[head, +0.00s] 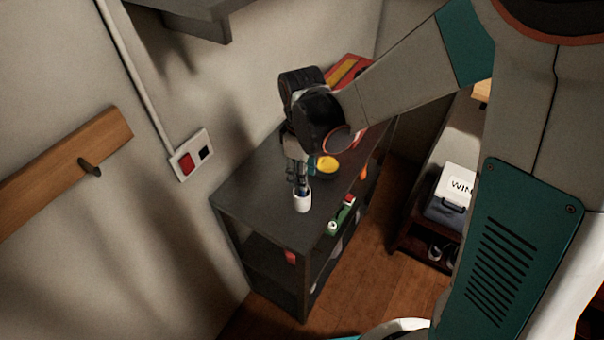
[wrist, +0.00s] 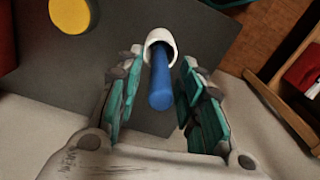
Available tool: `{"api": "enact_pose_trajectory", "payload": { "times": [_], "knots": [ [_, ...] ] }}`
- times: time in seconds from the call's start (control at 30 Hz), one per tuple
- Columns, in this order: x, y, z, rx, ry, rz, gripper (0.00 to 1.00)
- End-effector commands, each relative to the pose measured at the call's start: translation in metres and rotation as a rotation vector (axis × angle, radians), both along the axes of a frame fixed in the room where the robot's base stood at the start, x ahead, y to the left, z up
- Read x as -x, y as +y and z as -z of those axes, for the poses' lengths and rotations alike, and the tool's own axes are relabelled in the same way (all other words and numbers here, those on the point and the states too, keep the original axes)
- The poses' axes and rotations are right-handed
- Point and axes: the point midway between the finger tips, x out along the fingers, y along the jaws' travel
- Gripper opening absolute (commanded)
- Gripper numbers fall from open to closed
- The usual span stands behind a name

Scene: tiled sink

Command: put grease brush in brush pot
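The white brush pot (head: 303,203) stands on the dark grey top of a cabinet (head: 262,185), near its front corner. In the wrist view the pot (wrist: 161,37) is at top centre, its mouth toward me. The grease brush, seen as a thick blue handle (wrist: 161,88), sticks out of the mouth; its other end is hidden inside the pot. My gripper (head: 300,184) is just above the pot in the head view. In the wrist view its teal-padded fingers (wrist: 158,85) stand apart on both sides of the handle, with gaps visible. It is open and holds nothing.
A wall plate with a red switch (head: 187,165) is at the left.

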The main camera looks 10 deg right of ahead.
Motion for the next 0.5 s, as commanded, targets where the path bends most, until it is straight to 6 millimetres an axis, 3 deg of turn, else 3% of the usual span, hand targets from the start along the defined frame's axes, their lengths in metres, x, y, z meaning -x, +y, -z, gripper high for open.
{"api": "enact_pose_trajectory", "payload": {
  "times": [0.03,0.2,0.5],
  "knots": [
    [0.0,0.0,-0.016,0.0,0.0,0.0,0.35],
    [0.0,0.0,-0.046,0.0,0.0,0.0,0.35],
    [0.0,0.0,-0.08,0.0,0.0,0.0,0.35]
  ]
}}
